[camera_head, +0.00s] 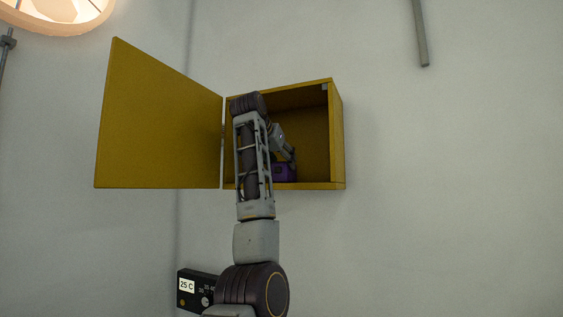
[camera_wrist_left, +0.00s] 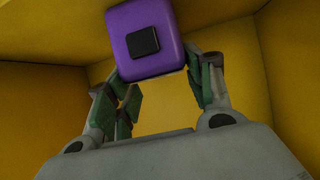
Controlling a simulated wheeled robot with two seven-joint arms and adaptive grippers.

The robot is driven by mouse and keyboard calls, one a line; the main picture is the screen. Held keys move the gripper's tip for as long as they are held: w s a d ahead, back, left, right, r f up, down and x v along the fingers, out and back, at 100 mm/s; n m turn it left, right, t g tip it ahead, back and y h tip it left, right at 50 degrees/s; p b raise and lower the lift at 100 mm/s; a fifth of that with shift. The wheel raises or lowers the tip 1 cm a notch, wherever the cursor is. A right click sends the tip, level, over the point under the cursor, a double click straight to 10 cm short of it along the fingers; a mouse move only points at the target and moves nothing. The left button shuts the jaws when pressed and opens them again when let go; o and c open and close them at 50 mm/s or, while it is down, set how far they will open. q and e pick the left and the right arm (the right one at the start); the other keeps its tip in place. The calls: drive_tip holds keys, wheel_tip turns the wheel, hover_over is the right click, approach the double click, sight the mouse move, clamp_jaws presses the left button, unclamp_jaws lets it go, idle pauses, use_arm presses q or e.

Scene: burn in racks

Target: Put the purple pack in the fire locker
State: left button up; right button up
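The purple pack (camera_head: 284,172) is a small rounded violet block inside the open yellow fire locker (camera_head: 338,140), low down near the locker floor. In the left wrist view the pack (camera_wrist_left: 171,60) shows its purple face with a dark square patch. My left gripper (camera_head: 288,155) reaches into the locker. Its two fingers (camera_wrist_left: 155,80) flank the pack and appear to be shut on its sides. Whether the pack rests fully on the locker floor is hard to tell. My right gripper is in neither view.
The yellow locker door (camera_head: 155,125) is swung wide open to the left. My left arm covers the locker's left part. A dark box with a 25 C display (camera_head: 190,288) is below, and a grey pipe (camera_head: 420,35) hangs at upper right.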

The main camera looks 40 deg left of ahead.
use_arm(q)
drive_tip(key=o, duration=0.4)
drive_tip(key=shift+r, duration=0.2)
drive_tip(key=shift+s+d+r, duration=0.2)
drive_tip(key=shift+s+r, duration=0.1)
drive_tip(key=shift+s, duration=0.25)
drive_tip(key=shift+b+v, duration=2.9)
drive_tip(key=shift+v, duration=2.4)
